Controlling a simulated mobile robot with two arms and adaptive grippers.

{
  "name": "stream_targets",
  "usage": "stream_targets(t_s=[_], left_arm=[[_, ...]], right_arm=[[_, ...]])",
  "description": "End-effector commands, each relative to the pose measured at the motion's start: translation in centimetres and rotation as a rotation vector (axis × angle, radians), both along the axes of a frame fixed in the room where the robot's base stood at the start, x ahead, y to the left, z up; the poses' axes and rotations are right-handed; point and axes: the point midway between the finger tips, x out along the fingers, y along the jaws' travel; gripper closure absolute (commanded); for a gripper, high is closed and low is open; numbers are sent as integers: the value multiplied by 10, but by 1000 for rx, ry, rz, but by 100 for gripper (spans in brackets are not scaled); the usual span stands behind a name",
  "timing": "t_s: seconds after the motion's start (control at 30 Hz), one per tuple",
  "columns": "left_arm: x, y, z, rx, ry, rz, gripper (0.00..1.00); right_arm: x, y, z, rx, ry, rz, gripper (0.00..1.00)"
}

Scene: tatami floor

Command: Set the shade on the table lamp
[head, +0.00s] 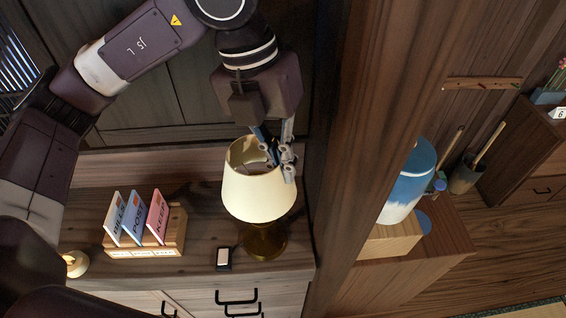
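The cream lamp shade (257,195) is above the brass lamp base (263,242) on the wooden cabinet top. The shade hides the upper part of the base, so I cannot tell whether it rests on it or hangs just above. Its open top faces up toward me. My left gripper (279,158) comes down from above at the shade's upper right rim, with its fingers closed about the rim. My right gripper is not in view.
A wooden letter rack (146,250) with cards marked BILLS, POST and KEEP stands left of the lamp. A wooden post (365,120) rises close on the right. A blue-and-white cylinder (408,180) stands beyond it.

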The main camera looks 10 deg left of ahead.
Motion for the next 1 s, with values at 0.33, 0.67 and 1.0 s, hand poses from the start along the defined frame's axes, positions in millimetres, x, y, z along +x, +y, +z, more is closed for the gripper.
stream_targets(t_s=[0.33, 0.67, 1.0], left_arm=[[0, 0, -2, 0, 0, 0, 100], [1, 0, -3, 0, -1, 0, 100], [1, 0, -3, 0, -1, 0, 100]], right_arm=[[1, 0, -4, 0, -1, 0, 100], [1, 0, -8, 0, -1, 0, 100], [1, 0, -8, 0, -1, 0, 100]])
